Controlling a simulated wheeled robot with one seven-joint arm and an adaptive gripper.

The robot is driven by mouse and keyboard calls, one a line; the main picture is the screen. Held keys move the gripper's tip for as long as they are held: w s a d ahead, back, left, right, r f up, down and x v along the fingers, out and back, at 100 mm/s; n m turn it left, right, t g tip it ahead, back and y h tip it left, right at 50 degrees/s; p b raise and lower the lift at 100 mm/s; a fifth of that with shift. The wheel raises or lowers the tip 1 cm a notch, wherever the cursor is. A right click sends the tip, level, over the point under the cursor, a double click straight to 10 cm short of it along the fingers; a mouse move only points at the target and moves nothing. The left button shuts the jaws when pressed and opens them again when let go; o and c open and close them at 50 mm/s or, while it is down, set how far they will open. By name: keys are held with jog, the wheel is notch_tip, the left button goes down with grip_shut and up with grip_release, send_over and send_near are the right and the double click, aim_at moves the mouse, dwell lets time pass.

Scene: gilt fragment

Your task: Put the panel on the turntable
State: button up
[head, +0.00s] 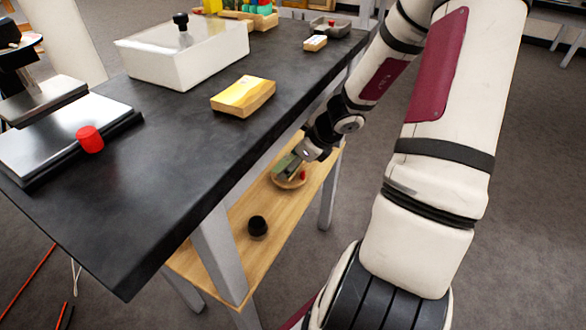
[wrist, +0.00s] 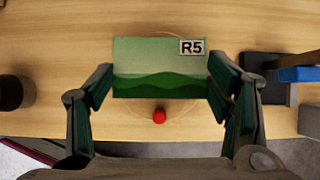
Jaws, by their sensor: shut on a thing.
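The green panel (wrist: 160,82), with darker green hills and an "R5" label, sits between the fingertips of my gripper (wrist: 160,88) in the wrist view. My gripper is shut on it by its left and right edges. In the head view my gripper (head: 291,168) is low, at the lower shelf, with the panel partly hidden by the fingers. The round wooden turntable (head: 290,184) lies on that shelf under the panel. A red knob (wrist: 159,116) shows at the turntable's near side in the wrist view. I cannot tell whether the panel touches the turntable.
The wooden lower shelf (head: 280,219) lies under the black tabletop (head: 180,130), whose edge is close to my arm. A black round object (head: 258,227) stands on the shelf. In the wrist view, black and blue objects (wrist: 298,74) are at right. A yellow block (head: 243,96) lies above.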

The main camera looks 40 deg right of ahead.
jog(key=shift+f, duration=0.4)
jog(key=shift+f+b, duration=0.15)
jog(key=shift+b, duration=0.2)
jog(key=o, duration=1.3)
jog(key=shift+c, duration=0.2)
